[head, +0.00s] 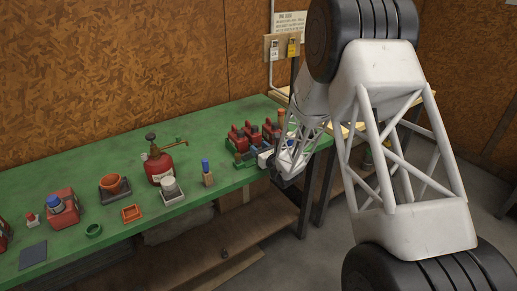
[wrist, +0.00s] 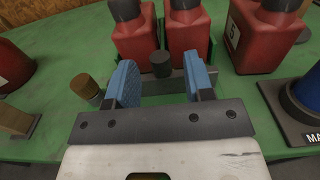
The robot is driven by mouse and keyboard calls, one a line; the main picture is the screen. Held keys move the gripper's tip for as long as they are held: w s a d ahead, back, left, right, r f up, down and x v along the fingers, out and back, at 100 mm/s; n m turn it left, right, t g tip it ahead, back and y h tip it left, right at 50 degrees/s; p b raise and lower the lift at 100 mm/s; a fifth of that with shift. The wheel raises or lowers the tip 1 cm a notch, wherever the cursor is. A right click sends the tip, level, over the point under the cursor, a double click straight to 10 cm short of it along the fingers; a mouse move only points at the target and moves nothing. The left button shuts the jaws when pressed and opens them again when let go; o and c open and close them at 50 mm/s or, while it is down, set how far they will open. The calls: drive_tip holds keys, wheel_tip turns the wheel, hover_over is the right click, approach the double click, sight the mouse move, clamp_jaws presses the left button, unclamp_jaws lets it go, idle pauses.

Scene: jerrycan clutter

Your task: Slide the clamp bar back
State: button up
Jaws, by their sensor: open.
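In the wrist view, a dark round knob (wrist: 161,64) stands on a grey bar (wrist: 174,84), which looks like the clamp bar, in front of two red jerrycans (wrist: 187,32). My gripper (wrist: 159,73) is open, its blue fingers to either side of the knob with gaps visible. Whether the knob is level with the fingertips or just beyond them I cannot tell. In the head view, my gripper (head: 270,164) is at the front edge of the green bench by the jerrycans (head: 239,139). My arm and gripper hide most of the bar there.
In the wrist view, a third red jerrycan (wrist: 262,35) and a blue-topped item on a dark base (wrist: 288,128) are at right. A brown-capped item (wrist: 85,88) is close at left. In the head view, the green bench (head: 222,185) holds a red oil can (head: 160,168) and other clutter.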

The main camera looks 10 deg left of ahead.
drive_tip(key=v, duration=0.7)
idle(0.5)
drive_tip(key=shift+r, duration=0.1)
drive_tip(key=s+d+r+n+g+y, duration=0.1)
drive_tip(key=s+d+r+n+g, duration=0.3)
drive_tip(key=s+r+n, duration=0.45)
drive_tip(key=s+d+r+n+g, duration=0.1)
drive_tip(key=s+r+n+g, duration=0.55)
drive_tip(key=s+r, duration=0.4)
drive_tip(key=s+d+r+n+h, duration=0.3)
drive_tip(key=s+d+n+h, duration=0.3)
drive_tip(key=s+d, duration=0.7)
drive_tip(key=s+d+r+n+h, duration=0.3)
drive_tip(key=s+d+n+h, duration=0.2)
drive_tip(key=s+d, duration=0.8)
drive_tip(key=s+h, duration=0.3)
drive_tip(key=s, duration=0.1)
drive_tip(key=shift+d+n, duration=0.2)
drive_tip(key=shift+n, duration=0.2)
